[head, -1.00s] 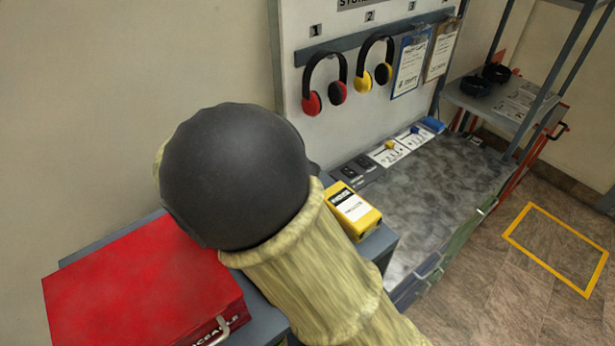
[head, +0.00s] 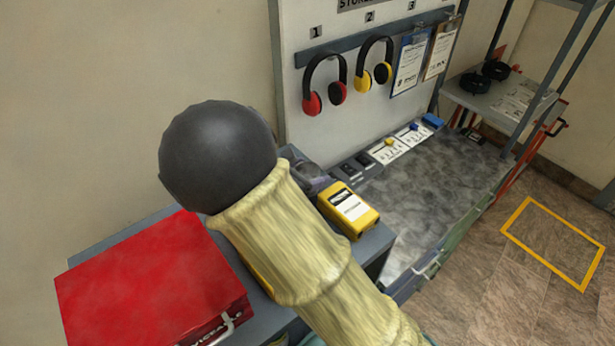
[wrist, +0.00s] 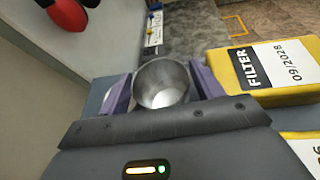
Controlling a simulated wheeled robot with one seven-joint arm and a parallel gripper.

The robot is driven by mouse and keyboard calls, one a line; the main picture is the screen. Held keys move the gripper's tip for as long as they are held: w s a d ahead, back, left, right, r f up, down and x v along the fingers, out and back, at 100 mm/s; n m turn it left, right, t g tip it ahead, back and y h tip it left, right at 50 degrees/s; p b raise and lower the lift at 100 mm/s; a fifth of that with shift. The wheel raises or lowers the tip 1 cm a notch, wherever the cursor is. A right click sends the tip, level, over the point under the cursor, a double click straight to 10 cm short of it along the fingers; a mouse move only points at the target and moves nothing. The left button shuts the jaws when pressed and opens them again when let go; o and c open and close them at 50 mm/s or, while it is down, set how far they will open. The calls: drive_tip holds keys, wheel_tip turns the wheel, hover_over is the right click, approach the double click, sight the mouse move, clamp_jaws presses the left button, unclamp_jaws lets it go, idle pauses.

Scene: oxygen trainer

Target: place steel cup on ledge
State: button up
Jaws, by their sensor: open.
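The steel cup (wrist: 161,84) is an open, shiny round cup seen from above in the wrist view. My gripper (wrist: 163,78) has its two purple jaws on either side of the cup, open around it. I cannot tell whether either jaw touches the cup. In the head view, part of my gripper (head: 307,172) shows behind my arm, left of the yellow filter box; the cup is hard to make out there. I cannot tell which surface is the named ledge.
A yellow filter box (head: 348,209) stands close to the right of my gripper. A red case (head: 150,285) lies at the front left. Ear defenders (head: 324,84) hang on the wall board. The grey worktop (head: 430,195) to the right has wide free room.

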drive_tip(key=shift+c, duration=0.3)
drive_tip(key=c, duration=0.8)
drive_tip(key=shift+r, duration=0.1)
wheel_tip(320, 180, up, 10)
drive_tip(key=shift+f+b, duration=0.1)
drive_tip(key=shift+b, duration=1)
